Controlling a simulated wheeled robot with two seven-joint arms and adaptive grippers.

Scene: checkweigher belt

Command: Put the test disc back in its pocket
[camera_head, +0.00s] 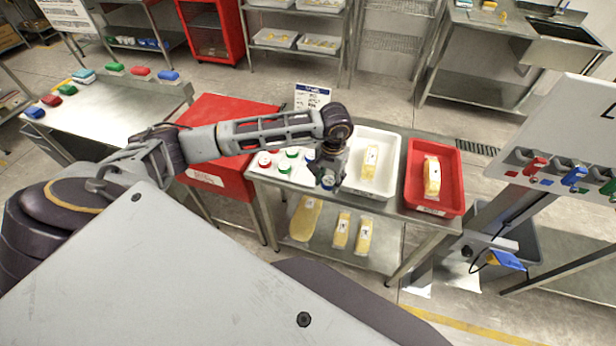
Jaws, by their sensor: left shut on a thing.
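My left gripper (330,172) reaches in from the left and points down over the steel table. It is shut on a small test disc (328,183), white with a bluish top, which is mostly hidden by the fingers. To its left, several white test discs stand on a pale holder at the table's left end: one with a red top (265,160), one with a green top (292,153) and one with a blue top (309,157), partly behind the gripper. I cannot make out an empty pocket. My right gripper is not in view.
A white tray (390,160) with a cheese pack stands right beside the gripper. Further right is a red tray (449,160) with another pack. A small sign (312,96) stands behind the discs. A red bin (225,120) is at the left. Packs lie on the lower shelf (385,255).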

